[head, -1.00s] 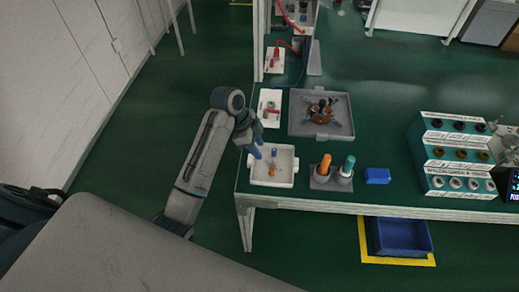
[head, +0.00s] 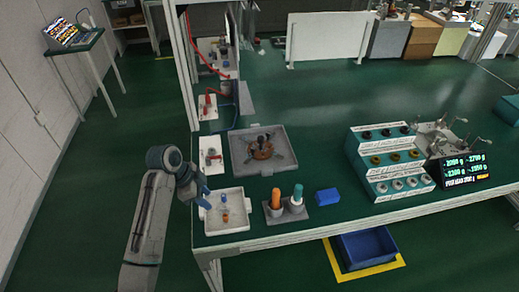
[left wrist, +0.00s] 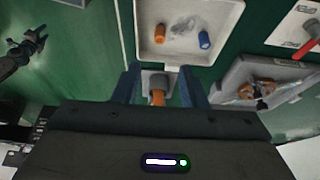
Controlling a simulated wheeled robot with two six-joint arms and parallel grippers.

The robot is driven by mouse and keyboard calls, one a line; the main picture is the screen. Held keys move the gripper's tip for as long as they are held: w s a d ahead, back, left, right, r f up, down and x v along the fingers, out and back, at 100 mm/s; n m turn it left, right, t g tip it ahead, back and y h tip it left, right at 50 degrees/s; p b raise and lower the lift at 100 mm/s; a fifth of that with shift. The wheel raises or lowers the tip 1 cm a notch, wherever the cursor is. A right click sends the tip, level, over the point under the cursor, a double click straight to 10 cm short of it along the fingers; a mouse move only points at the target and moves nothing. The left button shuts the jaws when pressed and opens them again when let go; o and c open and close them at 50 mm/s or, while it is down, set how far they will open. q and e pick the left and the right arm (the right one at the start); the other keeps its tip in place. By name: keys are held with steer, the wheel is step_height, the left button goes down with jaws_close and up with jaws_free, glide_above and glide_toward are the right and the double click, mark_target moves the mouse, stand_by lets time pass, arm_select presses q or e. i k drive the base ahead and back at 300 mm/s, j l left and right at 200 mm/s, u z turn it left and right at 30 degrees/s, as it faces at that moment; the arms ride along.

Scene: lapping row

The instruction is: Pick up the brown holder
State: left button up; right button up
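A brown round piece with dark parts (head: 262,149) sits in the grey tray (head: 240,166) on the green bench; it also shows in the left wrist view (left wrist: 250,90). I cannot tell if this is the brown holder: a row of brown round pieces (head: 393,157) also sits in the stepped rack (head: 372,180). My left gripper (head: 203,195) is above the left edge of the white tray (head: 228,228). In the left wrist view its blue fingers (left wrist: 162,90) are apart with nothing gripped. A dark claw, seemingly my right gripper (left wrist: 38,42), shows at upper left.
The white tray holds a small blue piece and an orange piece. A blue block (head: 328,196) lies further right. A display (head: 467,168) stands by the rack.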

mark_target(264, 149)
steer(key=i+l+z, duration=0.25)
steer(key=i, duration=0.2)
steer(key=i+l+z, duration=0.1)
steer(key=i+z, duration=0.15)
steer(key=i, duration=0.2)
